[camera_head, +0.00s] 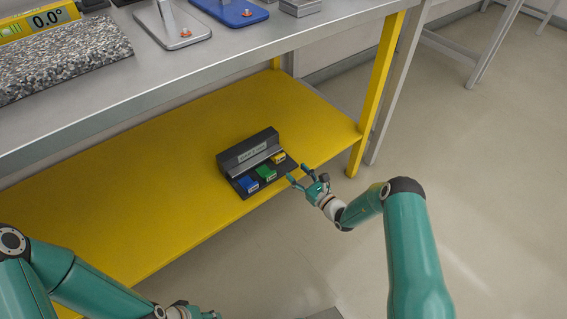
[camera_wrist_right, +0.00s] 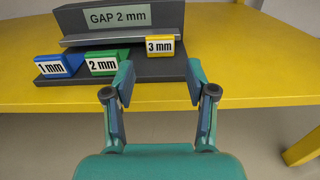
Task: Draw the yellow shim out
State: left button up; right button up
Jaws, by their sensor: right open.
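The yellow shim (camera_head: 279,157), marked "3 mm", sits at the right end of a dark gauge block (camera_head: 225,160) labelled "GAP 2 mm". In the right wrist view the yellow shim (camera_wrist_right: 160,47) lies against the metal bar (camera_wrist_right: 110,40), higher than the other shims. My right gripper (camera_head: 298,174) is open and empty, just in front of the block's right end. In the wrist view its fingers (camera_wrist_right: 160,76) stand apart, below and in line with the yellow shim, not touching it. My left gripper (camera_head: 195,313) shows only in part at the bottom edge; its fingers are unclear.
A blue shim (camera_head: 249,184) marked "1 mm" and a green shim (camera_head: 266,173) marked "2 mm" lie left of the yellow one. The block stands on a yellow lower shelf (camera_head: 150,200).

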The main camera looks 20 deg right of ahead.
aim_at(281, 157)
jog(key=b+x, duration=0.2)
jog(key=x, duration=0.5)
jog(key=shift+w+a+f, duration=0.1)
jog(key=shift+w+f, duration=0.05)
jog(key=shift+w, duration=0.05)
jog(key=shift+w+a+b, duration=0.15)
jog(key=shift+w+b, duration=0.2)
jog(key=shift+w, duration=0.05)
grip_shut()
